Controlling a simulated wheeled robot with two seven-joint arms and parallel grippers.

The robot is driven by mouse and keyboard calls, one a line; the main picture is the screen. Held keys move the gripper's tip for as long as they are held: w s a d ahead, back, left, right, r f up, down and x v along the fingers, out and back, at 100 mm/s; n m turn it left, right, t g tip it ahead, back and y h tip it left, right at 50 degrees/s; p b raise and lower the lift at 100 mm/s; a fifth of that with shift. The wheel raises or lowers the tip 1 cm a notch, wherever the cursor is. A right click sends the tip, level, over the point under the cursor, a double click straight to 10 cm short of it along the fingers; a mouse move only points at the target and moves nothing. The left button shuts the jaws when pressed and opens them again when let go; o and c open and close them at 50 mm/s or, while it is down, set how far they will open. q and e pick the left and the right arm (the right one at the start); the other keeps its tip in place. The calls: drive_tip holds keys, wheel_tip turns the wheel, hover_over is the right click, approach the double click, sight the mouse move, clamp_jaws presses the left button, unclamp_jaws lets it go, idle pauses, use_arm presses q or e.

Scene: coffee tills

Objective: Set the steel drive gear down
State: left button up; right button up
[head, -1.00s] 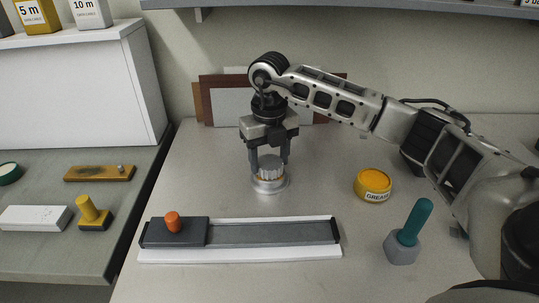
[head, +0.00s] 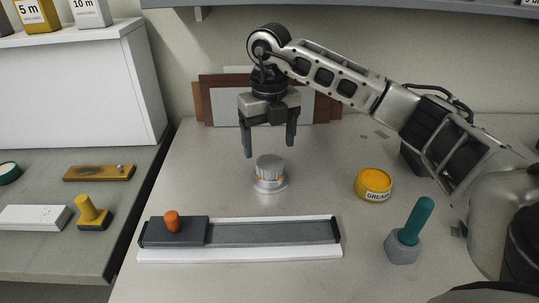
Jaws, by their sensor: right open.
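The steel drive gear (head: 269,166) is a small silver toothed piece. It sits on top of a round metal base (head: 270,186) on the light worktop, with a thin orange band showing between them. My right gripper (head: 269,150) is above the gear, pointing down. Its two fingers are spread wide and empty, and the gear is clear of them. My left gripper is not in view.
A yellow grease tin (head: 374,185) stands to the right. A teal-handled tool in a grey holder (head: 403,247) is at front right. A slide rail (head: 270,235) with an orange-knobbed block lies in front. Framed boards (head: 222,104) lean at the back wall.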

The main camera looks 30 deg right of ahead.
sight(269, 162)
wheel_tip(269, 162, up, 8)
drive_tip(key=shift+f, duration=0.2)
idle(0.5)
